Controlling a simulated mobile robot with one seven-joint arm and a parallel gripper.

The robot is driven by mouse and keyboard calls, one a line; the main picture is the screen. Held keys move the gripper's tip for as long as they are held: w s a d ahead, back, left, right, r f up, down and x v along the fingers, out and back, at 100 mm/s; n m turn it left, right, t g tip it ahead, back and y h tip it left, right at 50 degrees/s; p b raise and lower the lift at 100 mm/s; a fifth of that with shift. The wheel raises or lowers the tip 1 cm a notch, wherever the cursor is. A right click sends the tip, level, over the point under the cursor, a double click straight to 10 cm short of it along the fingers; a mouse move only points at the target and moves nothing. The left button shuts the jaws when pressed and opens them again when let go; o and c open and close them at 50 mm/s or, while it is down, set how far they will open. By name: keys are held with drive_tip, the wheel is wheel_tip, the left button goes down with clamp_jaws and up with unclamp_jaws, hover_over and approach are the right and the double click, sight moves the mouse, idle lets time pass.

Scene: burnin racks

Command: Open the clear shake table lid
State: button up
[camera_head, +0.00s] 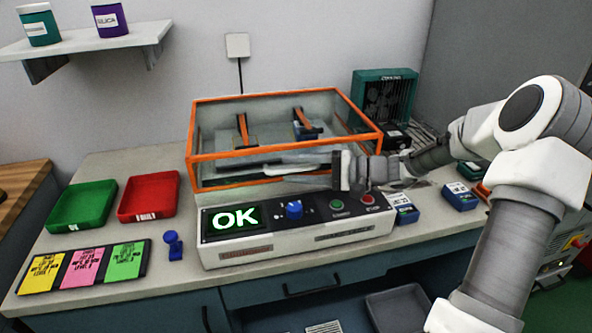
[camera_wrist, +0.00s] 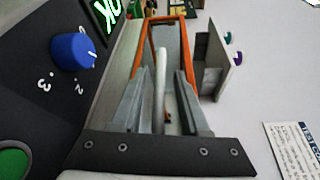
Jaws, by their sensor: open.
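The clear shake table lid (camera_head: 232,99) is a see-through box with orange edges. It sits down over the shake table, and two orange-and-black clamped items show inside. The shake table's front panel (camera_head: 250,249) has a green OK display, a blue knob and two buttons. My gripper (camera_head: 275,168) is open and lies level along the lid's front, fingers pointing left. In the wrist view, a pale bar (camera_wrist: 161,75), seemingly the lid's handle, shows between the spread fingers (camera_wrist: 160,88). I cannot tell whether a finger touches it.
A green tray (camera_head: 82,206) and a red tray (camera_head: 148,197) lie left of the table. Coloured cards (camera_head: 84,268) and a blue stand (camera_head: 173,246) are in front. Small blue boxes (camera_head: 459,196) sit at right. A wall shelf (camera_head: 90,42) is upper left.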

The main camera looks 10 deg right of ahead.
clamp_jaws()
idle(1.4)
